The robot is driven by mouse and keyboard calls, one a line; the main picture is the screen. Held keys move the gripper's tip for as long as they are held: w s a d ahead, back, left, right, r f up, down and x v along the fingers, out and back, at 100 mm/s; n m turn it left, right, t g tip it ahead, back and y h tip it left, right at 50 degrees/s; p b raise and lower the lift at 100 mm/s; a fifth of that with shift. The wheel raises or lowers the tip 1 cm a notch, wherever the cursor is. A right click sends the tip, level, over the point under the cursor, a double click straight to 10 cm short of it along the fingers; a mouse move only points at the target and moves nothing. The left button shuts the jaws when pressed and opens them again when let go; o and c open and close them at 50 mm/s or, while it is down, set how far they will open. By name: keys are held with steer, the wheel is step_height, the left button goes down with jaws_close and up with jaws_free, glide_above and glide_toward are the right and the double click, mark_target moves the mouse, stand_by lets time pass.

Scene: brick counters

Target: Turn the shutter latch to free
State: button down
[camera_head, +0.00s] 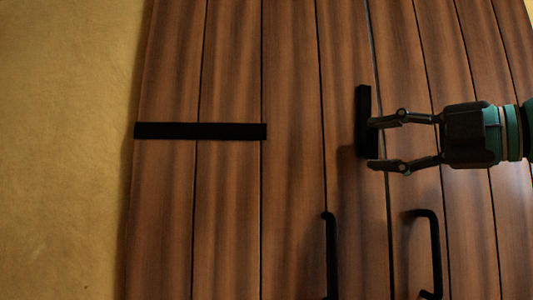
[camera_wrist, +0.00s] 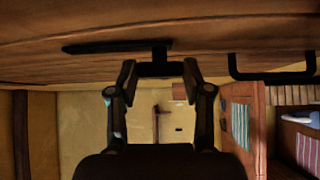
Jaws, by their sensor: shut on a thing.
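The shutter latch (camera_head: 364,100) is a black bar on the brown wooden plank shutters, standing upright in the head view beside the dark seam between planks. My gripper (camera_head: 371,144) reaches in from the right, with its two fingertips at the lower part of the latch. In the wrist view the latch (camera_wrist: 118,47) shows as a long dark bar against the wood, with a short black stem and crosspiece. My gripper (camera_wrist: 160,75) has its fingers on either side of that crosspiece and is shut on it. The fingers hide part of the latch's lower end.
Two black pull handles (camera_head: 331,255) (camera_head: 435,250) stick out from the shutters below the latch. A flat black strap (camera_head: 200,131) lies across the planks at the left. A yellowish wall (camera_head: 65,150) borders the shutters. The wood between strap and latch is clear.

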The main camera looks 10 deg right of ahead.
steer(key=shift+r+n+g+h, duration=0.1)
steer(key=shift+n+g+h, duration=0.3)
steer(key=shift+n, duration=0.1)
steer(key=shift+c, duration=2.4)
jaws_free()
steer(key=shift+a, duration=0.15)
steer(key=v, duration=0.7)
steer(key=shift+s+d, duration=0.2)
steer(key=shift+d, duration=0.05)
steer(key=shift+s, duration=0.1)
